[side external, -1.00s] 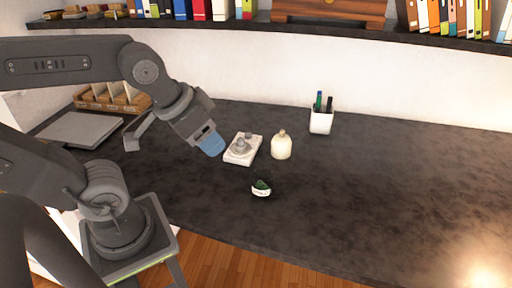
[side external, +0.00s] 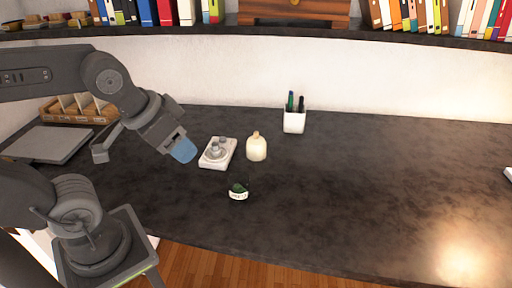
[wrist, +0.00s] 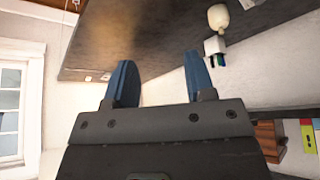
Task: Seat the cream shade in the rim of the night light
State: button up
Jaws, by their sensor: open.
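The cream shade (side external: 257,149), a rounded body with a small knob on top, stands upright on the dark desk. It also shows at the top of the wrist view (wrist: 218,17). Left of it, apart, is the night light (side external: 230,150), a pale flat base with a grey round part on it. I cannot make out the rim in detail. My gripper (side external: 183,149) hangs in the air left of the night light, touching neither. In the wrist view its two blue fingers (wrist: 155,85) are apart with nothing between them.
A white cup with pens (side external: 294,122) stands behind the shade. A small dark green object with a white band (side external: 238,194) lies in front. A grey flat panel (side external: 47,146) and wooden organiser (side external: 80,108) are at the left. The desk's right side is mostly clear.

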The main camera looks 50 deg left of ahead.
jog(key=w+a+r+m+g, duration=0.1)
jog(key=w+a+r+m, duration=0.15)
jog(key=w+m, duration=0.45)
jog(key=m+g+y, duration=0.1)
jog(key=m+g, duration=0.3)
jog(key=m, duration=0.9)
send_over(256, 134)
notch_tip(256, 134, down, 20)
jog(key=shift+d+r, duration=0.15)
jog(key=shift+w+a+f, duration=0.1)
jog(key=shift+a+f, duration=0.05)
jog(key=shift+f, duration=0.75)
jog(key=shift+w+a+f, duration=0.1)
jog(key=shift+a+f, duration=0.05)
jog(key=shift+f, duration=0.75)
jog(key=shift+w+a+f, duration=0.1)
jog(key=shift+a+f, duration=0.05)
jog(key=shift+f, duration=0.75)
jog(key=shift+s+f, duration=0.1)
grip_shut()
